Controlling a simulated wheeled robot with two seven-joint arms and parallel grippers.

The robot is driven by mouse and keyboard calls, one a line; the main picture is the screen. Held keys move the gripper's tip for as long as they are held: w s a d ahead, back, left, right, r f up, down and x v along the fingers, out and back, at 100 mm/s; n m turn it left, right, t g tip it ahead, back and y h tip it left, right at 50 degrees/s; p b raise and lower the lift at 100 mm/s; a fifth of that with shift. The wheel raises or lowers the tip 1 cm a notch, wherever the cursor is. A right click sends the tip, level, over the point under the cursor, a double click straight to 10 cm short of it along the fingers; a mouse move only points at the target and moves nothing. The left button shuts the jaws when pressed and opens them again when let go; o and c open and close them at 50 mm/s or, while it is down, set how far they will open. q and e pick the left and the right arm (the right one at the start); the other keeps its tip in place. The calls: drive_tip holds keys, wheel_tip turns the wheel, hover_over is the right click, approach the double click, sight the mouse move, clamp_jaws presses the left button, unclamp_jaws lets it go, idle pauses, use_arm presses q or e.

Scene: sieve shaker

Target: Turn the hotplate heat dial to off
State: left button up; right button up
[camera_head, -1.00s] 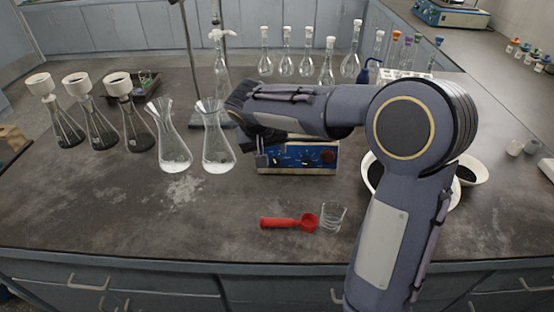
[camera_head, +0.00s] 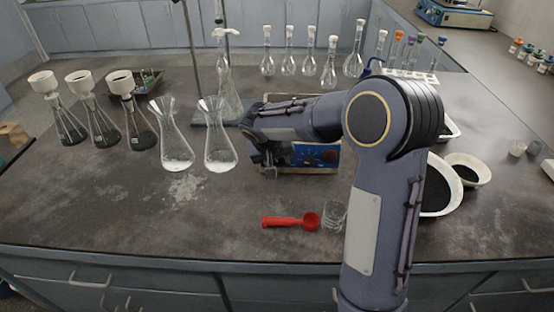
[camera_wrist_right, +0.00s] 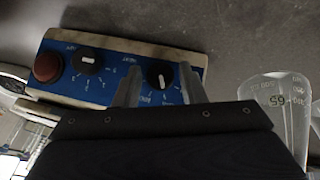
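The hotplate (camera_head: 318,158) stands at the middle of the bench, with a blue front panel and a light-coloured casing. My right arm covers part of it in the head view. In the right wrist view the panel (camera_wrist_right: 112,78) shows a red round knob or button (camera_wrist_right: 46,67), one black dial (camera_wrist_right: 88,60) beside it and another black dial (camera_wrist_right: 158,73). My right gripper (camera_wrist_right: 159,68) is open, its two fingers on either side of the dial farther from the red button. I cannot tell whether they touch it. The printed labels are too small to read surely. My left gripper is out of view.
Two conical flasks (camera_head: 218,150) stand just left of my right gripper. Bowls of dark material (camera_head: 437,190) are to the right. Several volumetric flasks stand behind. The front left of the bench is clear.

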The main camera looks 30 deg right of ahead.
drive_tip(key=c, duration=0.7)
drive_tip(key=shift+o, duration=0.2)
drive_tip(key=shift+a+h, duration=0.1)
drive_tip(key=shift+h, duration=0.2)
drive_tip(key=n+h, duration=0.1)
drive_tip(key=n+g+h+b, duration=0.1)
drive_tip(key=shift+w+a+f+n+h+b, duration=0.15)
drive_tip(key=shift+a+n+h+b, duration=0.05)
drive_tip(key=shift+n+h+b, duration=0.1)
drive_tip(key=n+h+b, duration=0.1)
drive_tip(key=n+h, duration=0.2)
drive_tip(key=shift+a+f+n+h, duration=0.1)
drive_tip(key=shift+a+n+h, duration=0.05)
drive_tip(key=shift+n+h, duration=0.15)
drive_tip(key=o, duration=1)
